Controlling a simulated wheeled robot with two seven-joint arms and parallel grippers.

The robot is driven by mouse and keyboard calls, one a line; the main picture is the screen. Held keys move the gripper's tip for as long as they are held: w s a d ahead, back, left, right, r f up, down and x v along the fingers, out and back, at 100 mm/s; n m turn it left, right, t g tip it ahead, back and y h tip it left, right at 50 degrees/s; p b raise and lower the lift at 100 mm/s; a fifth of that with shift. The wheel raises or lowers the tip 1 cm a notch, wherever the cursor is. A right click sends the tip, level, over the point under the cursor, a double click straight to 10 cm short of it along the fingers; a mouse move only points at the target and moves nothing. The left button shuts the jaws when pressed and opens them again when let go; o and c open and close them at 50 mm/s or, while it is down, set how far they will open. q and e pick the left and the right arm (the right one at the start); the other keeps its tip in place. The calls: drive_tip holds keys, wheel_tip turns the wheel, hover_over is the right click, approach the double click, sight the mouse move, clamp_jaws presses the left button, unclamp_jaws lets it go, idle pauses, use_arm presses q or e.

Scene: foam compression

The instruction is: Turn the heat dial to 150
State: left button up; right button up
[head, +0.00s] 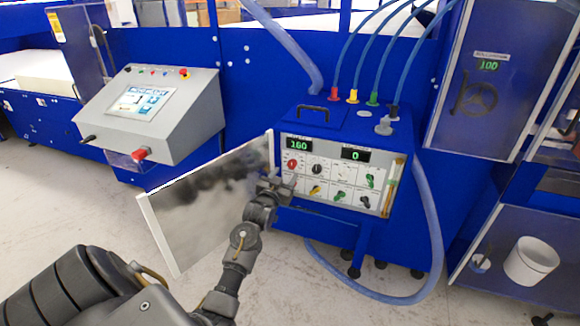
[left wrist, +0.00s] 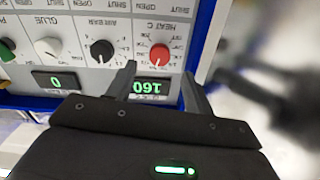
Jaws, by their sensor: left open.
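The red heat dial (head: 292,164) is at the upper left of the control panel on the blue machine. The left display (head: 299,144) above it appears to read 160. In the left wrist view the panel is upside down, with the red dial (left wrist: 159,55) under the HEAT C label and the green 160 display (left wrist: 150,87) near it. My left gripper (head: 278,186) is in front of the panel's left edge. Its open fingers (left wrist: 160,72) lie either side of the dial in the picture; contact cannot be told. My right gripper is not in view.
A black dial (left wrist: 102,51) and a white dial (left wrist: 48,47) sit beside the red one. A second display (head: 356,155) reads 0. A thin panel (head: 205,200) stands left of the machine. A blue hose (head: 430,220) loops down its right side.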

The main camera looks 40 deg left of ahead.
sight(291, 166)
use_arm(q)
drive_tip(key=x, duration=0.5)
drive_tip(key=shift+w+a+p, duration=0.15)
drive_tip(key=shift+w+p, duration=0.25)
drive_tip(key=c, duration=1)
